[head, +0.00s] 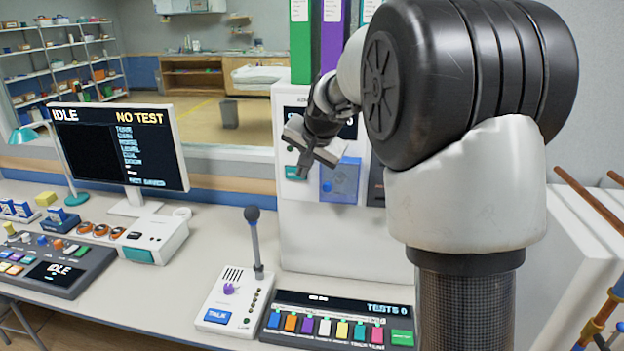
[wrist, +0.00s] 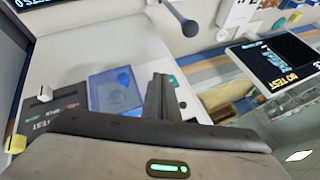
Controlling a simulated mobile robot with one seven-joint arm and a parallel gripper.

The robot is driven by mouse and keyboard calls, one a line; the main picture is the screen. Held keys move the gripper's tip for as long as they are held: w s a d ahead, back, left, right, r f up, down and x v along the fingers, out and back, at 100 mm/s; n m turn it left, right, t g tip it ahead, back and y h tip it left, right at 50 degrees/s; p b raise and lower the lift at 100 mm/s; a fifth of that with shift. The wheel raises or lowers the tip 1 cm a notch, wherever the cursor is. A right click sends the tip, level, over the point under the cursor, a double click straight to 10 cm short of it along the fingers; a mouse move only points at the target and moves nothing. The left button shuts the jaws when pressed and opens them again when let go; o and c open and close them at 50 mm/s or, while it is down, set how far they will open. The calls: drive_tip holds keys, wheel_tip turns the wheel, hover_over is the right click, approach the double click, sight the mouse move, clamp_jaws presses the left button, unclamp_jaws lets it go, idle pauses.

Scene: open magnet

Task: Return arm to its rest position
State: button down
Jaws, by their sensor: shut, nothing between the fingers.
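My gripper (head: 314,147) is in front of the white cabinet (head: 330,235) in the head view, at the end of my raised arm. Its fingers (wrist: 161,98) are together and empty in the wrist view. A blue clear cover (head: 341,181) on the cabinet face is just right of and below my gripper, and it also shows in the wrist view (wrist: 112,90). I cannot tell whether my gripper touches the cabinet. My arm hides part of the cabinet's right side.
A microphone (head: 254,240) stands on the desk left of the cabinet. A button panel (head: 340,318) lies in front. A monitor (head: 118,148) and a teal lamp (head: 50,150) stand at the left. Binders (head: 333,35) stand on the cabinet. Brown poles (head: 595,210) lean at the right.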

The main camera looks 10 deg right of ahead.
drive_tip(key=s+a+r+n, duration=0.2)
drive_tip(key=s+r, duration=0.4)
drive_tip(key=s, duration=0.5)
drive_tip(key=s+d+f+n+g, duration=0.1)
drive_tip(key=s+f+n, duration=0.1)
drive_tip(key=s, duration=1.1)
drive_tip(key=s+d+f+n+h, duration=0.1)
drive_tip(key=s+f+n, duration=0.2)
drive_tip(key=s, duration=1)
drive_tip(key=shift+s+d+f+g, duration=0.15)
drive_tip(key=shift+s+f+g, duration=0.1)
drive_tip(key=shift+f+g, duration=0.2)
